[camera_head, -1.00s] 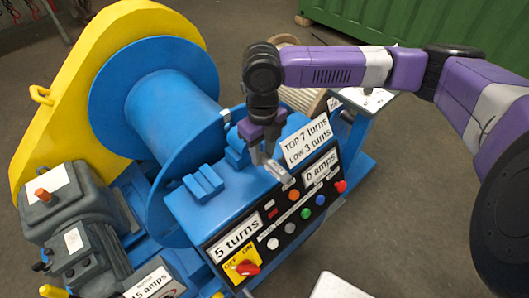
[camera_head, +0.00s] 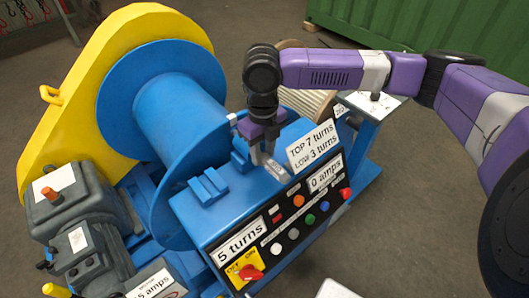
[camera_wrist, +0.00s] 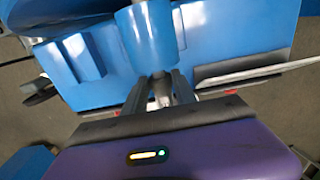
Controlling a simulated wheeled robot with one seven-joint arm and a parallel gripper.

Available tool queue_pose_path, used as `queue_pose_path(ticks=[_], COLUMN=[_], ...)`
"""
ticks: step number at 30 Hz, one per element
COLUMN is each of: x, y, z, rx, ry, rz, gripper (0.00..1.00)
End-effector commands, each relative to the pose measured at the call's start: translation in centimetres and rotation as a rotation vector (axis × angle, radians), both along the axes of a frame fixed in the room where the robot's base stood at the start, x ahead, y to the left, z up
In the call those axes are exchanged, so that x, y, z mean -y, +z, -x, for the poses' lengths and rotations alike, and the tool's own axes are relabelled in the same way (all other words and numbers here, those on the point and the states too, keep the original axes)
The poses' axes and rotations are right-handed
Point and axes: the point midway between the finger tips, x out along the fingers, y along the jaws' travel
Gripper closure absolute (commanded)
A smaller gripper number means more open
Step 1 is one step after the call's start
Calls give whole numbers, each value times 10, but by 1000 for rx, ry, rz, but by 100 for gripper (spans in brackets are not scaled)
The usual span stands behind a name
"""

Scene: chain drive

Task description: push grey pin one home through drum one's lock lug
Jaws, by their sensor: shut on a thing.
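My gripper (camera_head: 264,156) points down over the blue console top, close to the right flange of the big blue drum (camera_head: 172,115). In the wrist view my gripper (camera_wrist: 160,98) is shut on a small grey pin (camera_wrist: 160,84), whose far end meets a blue round lug (camera_wrist: 146,38). How deep the pin sits in the lug cannot be told. In the head view the pin and lug are mostly hidden by the fingers.
A control panel (camera_head: 242,243) with signs, buttons and a red switch fronts the console. A blue ribbed block (camera_head: 208,187) stands on its top. A yellow guard (camera_head: 85,65) and grey motor (camera_head: 75,205) lie left; a pale rope drum (camera_head: 308,100) stands behind.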

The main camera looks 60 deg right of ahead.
Motion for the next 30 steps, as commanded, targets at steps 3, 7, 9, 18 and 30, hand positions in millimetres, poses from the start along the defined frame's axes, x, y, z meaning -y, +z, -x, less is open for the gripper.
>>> queue_pose_path(ticks=[3,7,9,18,30], x=[1,2,2,3,5], y=[1,1,1,1,3], z=[-3,-6,-7,-12,-13], rx=[1,1,1,1,2], ry=[0,0,0,1,-1], rz=[0,0,0,0,3], gripper=[100,100,100,59,42])
